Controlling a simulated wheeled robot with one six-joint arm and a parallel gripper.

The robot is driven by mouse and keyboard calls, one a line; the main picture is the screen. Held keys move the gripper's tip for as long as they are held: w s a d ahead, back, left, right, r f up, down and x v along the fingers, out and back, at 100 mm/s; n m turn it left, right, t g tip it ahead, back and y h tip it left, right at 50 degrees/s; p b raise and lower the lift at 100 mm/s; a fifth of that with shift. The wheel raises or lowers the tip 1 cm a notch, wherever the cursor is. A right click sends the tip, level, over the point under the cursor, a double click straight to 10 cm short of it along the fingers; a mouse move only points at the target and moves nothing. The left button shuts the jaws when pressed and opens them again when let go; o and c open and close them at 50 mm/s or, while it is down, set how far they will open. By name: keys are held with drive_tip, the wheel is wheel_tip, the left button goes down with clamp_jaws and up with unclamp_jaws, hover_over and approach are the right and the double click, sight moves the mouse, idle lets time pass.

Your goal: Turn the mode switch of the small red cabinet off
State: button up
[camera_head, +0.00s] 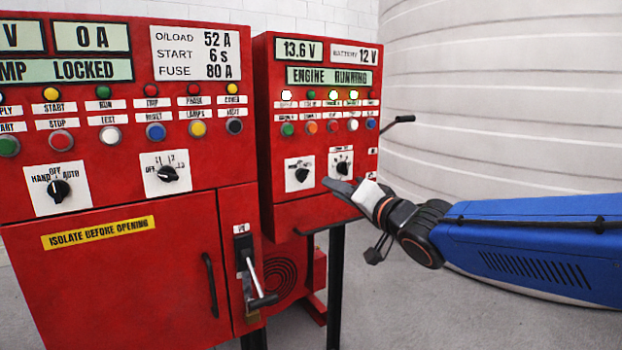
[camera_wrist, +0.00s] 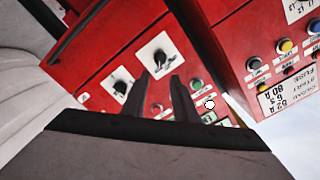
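The small red cabinet (camera_head: 316,213) stands on the right in the head view, and its panel (camera_wrist: 105,60) shows upside down in the wrist view. It has two black rotary switches on white plates: a left one (camera_head: 301,174) and a right one (camera_head: 343,168). Their labels are too small to read, so I cannot tell which is the mode switch. In the wrist view, the left switch (camera_wrist: 160,58) is just beyond my fingertips, and the right switch (camera_wrist: 121,88) is beside them. My gripper (camera_head: 332,186) is open, narrowly, and empty, below the switches. I see no contact.
The larger red cabinet (camera_head: 130,250) stands close on the left, with its own switches and a lever handle (camera_head: 262,300). A black crank-like handle (camera_head: 397,122) sticks out at the small cabinet's right side. A pale curved tank (camera_head: 500,90) is behind; grey floor is open at right.

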sight(307, 175)
drive_tip(key=x, duration=1.1)
drive_tip(key=shift+w+a, duration=0.15)
drive_tip(key=shift+c, duration=0.7)
clamp_jaws()
